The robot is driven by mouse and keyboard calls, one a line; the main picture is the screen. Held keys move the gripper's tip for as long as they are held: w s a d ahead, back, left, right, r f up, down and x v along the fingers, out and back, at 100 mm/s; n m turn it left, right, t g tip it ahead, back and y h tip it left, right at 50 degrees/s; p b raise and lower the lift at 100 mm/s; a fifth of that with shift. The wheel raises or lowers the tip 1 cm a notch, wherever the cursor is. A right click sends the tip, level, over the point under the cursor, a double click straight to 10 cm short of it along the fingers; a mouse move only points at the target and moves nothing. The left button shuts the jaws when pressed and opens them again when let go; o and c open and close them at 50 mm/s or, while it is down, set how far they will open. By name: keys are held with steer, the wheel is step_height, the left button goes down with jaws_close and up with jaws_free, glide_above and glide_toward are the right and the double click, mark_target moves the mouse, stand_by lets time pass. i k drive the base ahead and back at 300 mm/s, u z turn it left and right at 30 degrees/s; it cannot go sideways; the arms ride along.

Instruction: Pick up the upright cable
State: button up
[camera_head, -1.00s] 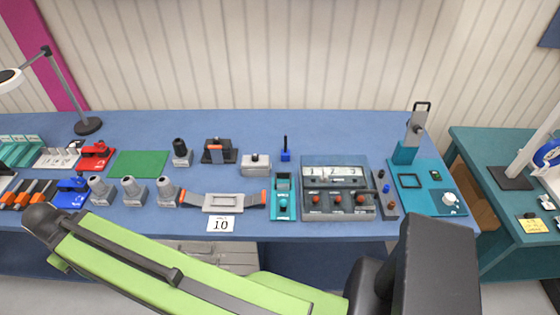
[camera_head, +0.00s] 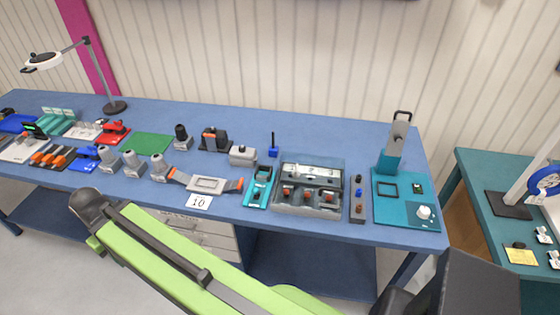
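A blue ring-shaped item (camera_head: 546,181), which looks like a coiled cable or reel, stands upright on the teal table at the right. The picture's right edge cuts it off. A thin black upright piece on a small blue base (camera_head: 273,151) stands on the blue bench. I cannot tell for sure which of these is the upright cable. My green arm crosses the bottom of the view in front of the bench. My gripper is not in view, so its state does not show.
The blue bench (camera_head: 240,115) carries several devices along its front. A teal board with a tall stand (camera_head: 408,209) is at its right end. A gap separates it from the teal table (camera_head: 478,168). A white slanted post (camera_head: 533,167) stands beside the blue ring. A lamp (camera_head: 114,106) stands at left.

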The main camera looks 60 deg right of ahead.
mark_target(273, 150)
steer(key=z, duration=0.2)
steer(key=i, duration=0.9)
steer(key=u, duration=0.1)
